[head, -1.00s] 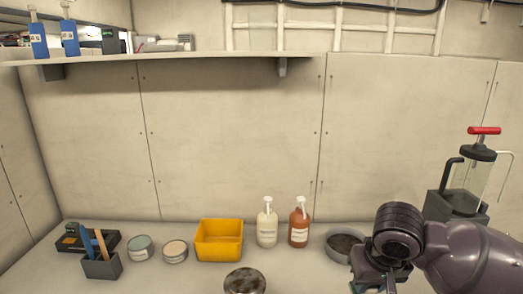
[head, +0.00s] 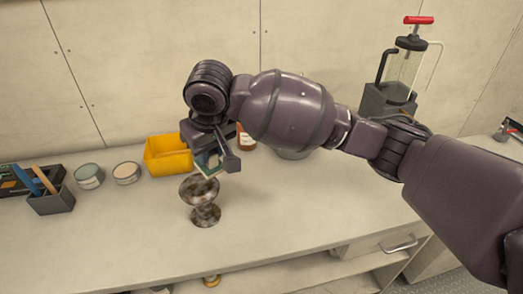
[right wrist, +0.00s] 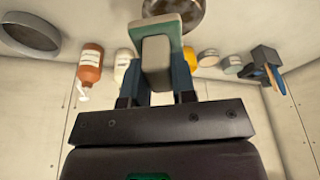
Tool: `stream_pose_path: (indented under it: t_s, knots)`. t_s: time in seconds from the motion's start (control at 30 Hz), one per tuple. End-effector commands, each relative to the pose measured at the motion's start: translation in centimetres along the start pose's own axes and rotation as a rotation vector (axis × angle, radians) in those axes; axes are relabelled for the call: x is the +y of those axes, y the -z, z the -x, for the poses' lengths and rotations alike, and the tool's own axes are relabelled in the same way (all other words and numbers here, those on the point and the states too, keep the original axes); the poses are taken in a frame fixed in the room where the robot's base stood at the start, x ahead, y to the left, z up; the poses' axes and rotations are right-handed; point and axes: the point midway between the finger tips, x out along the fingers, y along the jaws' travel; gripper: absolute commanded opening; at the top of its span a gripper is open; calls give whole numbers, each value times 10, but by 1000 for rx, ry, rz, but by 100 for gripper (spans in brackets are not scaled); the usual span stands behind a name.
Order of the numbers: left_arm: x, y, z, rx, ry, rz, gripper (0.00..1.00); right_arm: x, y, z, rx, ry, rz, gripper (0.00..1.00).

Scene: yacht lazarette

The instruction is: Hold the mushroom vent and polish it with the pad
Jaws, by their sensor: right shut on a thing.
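The mushroom vent (head: 201,192) stands upright on the bench, a flared metal piece with blotchy brown and grey tarnish. Its rounded head also shows at the top of the right wrist view (right wrist: 183,14). My right gripper (head: 217,160) is above and just behind the vent, shut on the polishing pad (head: 207,165). The pad has a green plate with a pale edge and a grey block handle, seen between the fingers in the right wrist view (right wrist: 156,58). Pad and vent look close; I cannot tell whether they touch. My left gripper is not in view.
Behind are a yellow bin (head: 167,157), two round tins (head: 89,176) and a grey holder (head: 50,201) with tools. A red-brown bottle (right wrist: 90,65) and pale bottle (right wrist: 122,66) stand nearby. A hand pump (head: 395,95) stands right. The bench front is clear.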

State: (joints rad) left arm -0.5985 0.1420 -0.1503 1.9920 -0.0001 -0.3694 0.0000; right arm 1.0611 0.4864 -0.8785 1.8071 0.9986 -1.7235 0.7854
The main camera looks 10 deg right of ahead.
Motion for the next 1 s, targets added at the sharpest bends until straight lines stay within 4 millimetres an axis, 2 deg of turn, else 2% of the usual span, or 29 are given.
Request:
stream_pose_path:
  t_s: [0.03,0.13,0.37,0.5,0.63,0.8,1.0]
  knots:
    - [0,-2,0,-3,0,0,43,-14,10,-5,0,20,70,6]
    - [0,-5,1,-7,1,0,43,-34,22,-15,-2,59,213,6]
    - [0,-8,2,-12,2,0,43,-61,40,-40,-2,140,515,6]
    - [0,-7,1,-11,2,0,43,-62,44,-56,-2,184,675,6]
    - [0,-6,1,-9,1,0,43,-56,47,-64,-1,218,804,6]
    - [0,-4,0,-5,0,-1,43,-57,49,-65,0,255,949,6]
    - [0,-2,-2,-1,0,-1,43,-56,49,-65,0,277,1031,6]
